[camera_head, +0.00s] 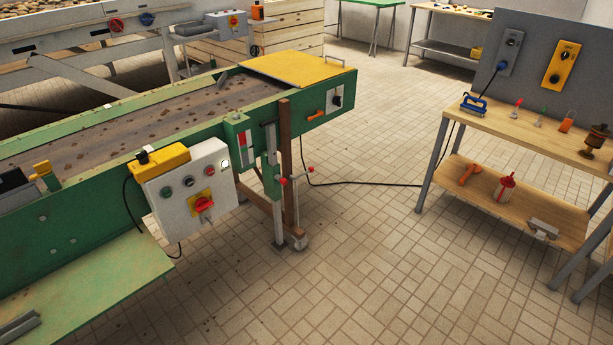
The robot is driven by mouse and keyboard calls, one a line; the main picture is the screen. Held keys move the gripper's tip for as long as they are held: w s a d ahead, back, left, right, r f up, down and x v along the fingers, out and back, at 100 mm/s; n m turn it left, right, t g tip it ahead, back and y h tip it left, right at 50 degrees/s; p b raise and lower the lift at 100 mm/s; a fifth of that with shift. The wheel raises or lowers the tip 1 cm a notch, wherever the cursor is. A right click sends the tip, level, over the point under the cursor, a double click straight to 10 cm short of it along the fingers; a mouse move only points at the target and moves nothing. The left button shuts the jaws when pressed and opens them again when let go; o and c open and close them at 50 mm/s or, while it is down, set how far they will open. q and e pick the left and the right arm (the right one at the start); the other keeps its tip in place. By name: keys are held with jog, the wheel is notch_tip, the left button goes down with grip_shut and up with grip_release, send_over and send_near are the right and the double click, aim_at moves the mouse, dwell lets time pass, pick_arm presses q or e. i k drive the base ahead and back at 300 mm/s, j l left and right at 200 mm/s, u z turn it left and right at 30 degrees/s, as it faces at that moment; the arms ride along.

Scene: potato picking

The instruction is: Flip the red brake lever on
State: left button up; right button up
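Red-tipped levers (283,181) stick out by the near leg of the green conveyor (60,225), at the middle of the view. A second red tip (310,169) shows just to the right of the first. A red and white part (241,140) sits on a green box on the conveyor's side. I cannot tell which of these is the brake lever, or its on or off position. A grey control box (190,185) with a red rotary switch (203,204) on a yellow plate hangs to their left. Neither of my grippers is in view.
A wooden workbench (553,142) with small tools and a lower shelf stands at the right. A black cable (370,184) runs across the tiled floor between conveyor and bench. A green shelf (90,290) juts out at lower left. The floor in the middle foreground is clear.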

aim_at(312, 170)
jog(key=i+l, duration=1.25)
jog(key=i, duration=0.15)
jog(key=i+l+z, duration=0.1)
jog(key=i+l, duration=0.5)
jog(key=i, duration=0.1)
